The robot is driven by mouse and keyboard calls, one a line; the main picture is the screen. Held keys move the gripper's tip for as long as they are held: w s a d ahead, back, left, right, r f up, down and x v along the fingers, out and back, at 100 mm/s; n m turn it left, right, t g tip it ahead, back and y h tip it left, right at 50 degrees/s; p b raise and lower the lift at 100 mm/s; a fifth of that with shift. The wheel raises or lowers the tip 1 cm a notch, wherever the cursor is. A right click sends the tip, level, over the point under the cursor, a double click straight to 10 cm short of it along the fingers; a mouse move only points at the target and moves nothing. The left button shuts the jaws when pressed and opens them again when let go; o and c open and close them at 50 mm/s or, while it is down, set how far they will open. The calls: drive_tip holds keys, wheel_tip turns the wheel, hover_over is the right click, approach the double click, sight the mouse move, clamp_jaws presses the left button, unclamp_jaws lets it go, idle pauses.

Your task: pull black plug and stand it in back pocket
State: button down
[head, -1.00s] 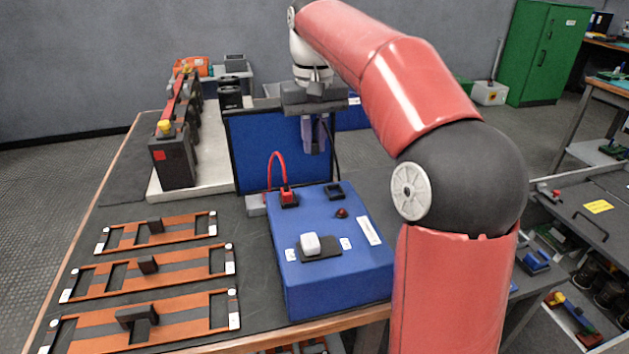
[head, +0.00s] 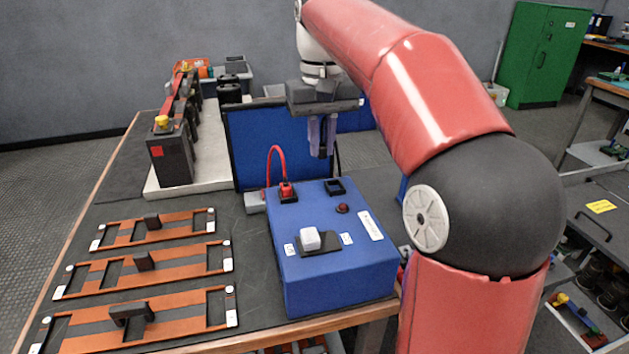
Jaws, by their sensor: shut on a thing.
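My gripper (head: 322,150) points down above the back of the blue box (head: 340,265), in front of the blue panel. Its fingers are shut on a small dark thing, apparently the black plug (head: 323,153), mostly hidden between them. A dark cable (head: 337,160) runs down just to the right of the fingers. The black square socket (head: 334,187) on the box top looks empty, below and slightly right of the gripper. The red plug (head: 287,191) sits in the socket to its left, with a looping red cable. I cannot make out a back pocket clearly.
A grey block (head: 255,203) stands at the box's left side. The blue panel (head: 255,150) rises behind. A white switch (head: 310,238) and a red button (head: 342,208) are on the box top. Three orange frames (head: 150,262) lie at left. Dark capacitor units (head: 172,160) stand behind.

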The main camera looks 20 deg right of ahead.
drive_tip(key=shift+s+d+b, duration=0.15)
drive_tip(key=shift+s+b, duration=0.45)
drive_tip(key=shift+s, duration=0.95)
drive_tip(key=shift+s+d+b, duration=0.15)
drive_tip(key=shift+s+b, duration=0.4)
drive_tip(key=shift+s, duration=0.95)
drive_tip(key=shift+f+b, duration=0.45)
drive_tip(key=shift+f, duration=0.35)
drive_tip(key=shift+f, duration=0.45)
